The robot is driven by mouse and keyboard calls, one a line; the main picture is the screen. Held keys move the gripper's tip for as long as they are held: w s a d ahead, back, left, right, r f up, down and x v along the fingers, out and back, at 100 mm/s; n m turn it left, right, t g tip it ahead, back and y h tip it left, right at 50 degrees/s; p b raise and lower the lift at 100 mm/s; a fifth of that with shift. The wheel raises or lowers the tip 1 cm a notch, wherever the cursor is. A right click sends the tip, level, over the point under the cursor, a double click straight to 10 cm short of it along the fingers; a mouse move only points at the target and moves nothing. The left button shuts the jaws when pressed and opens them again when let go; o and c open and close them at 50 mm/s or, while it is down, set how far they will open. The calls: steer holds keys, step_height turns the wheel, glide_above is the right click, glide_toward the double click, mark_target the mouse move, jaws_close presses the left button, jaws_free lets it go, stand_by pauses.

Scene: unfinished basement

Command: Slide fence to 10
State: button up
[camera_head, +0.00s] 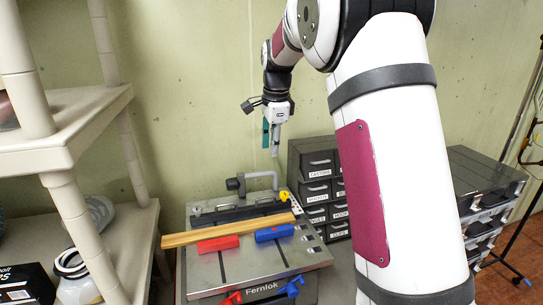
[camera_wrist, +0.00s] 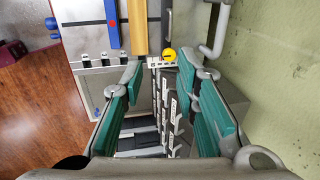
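A grey bench machine marked Fernlok (camera_head: 262,272) stands below my gripper. A long dark bar (camera_head: 240,212), which looks like the fence, lies across the back of its top. A yellow round knob (camera_head: 284,196) sits at the bar's right end, beside a pale strip with dark marks (camera_head: 296,204). The knob (camera_wrist: 169,54) and strip (camera_wrist: 158,64) also show in the wrist view; any numbers are too small to read. My gripper (camera_head: 271,143) hangs empty above the back of the machine. Its teal fingers are wide apart in the wrist view (camera_wrist: 160,95).
A wooden strip (camera_head: 222,232), a red block (camera_head: 218,244) and a blue block (camera_head: 274,232) lie on the machine top. A bent grey pipe (camera_head: 263,175) rises behind. Labelled drawers (camera_head: 318,190) stand right, shelves (camera_head: 62,135) left. A wall is close behind.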

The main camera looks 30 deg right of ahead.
step_height(320, 180, up, 7)
steer(key=s, duration=0.1)
steer(key=shift+s+a, duration=0.15)
steer(key=shift+f, duration=0.15)
steer(key=b, duration=1.1)
glide_above(265, 205)
step_height(265, 205, down, 27)
steer(key=shift+s+f, duration=0.1)
steer(key=shift+f, duration=0.05)
jaws_close()
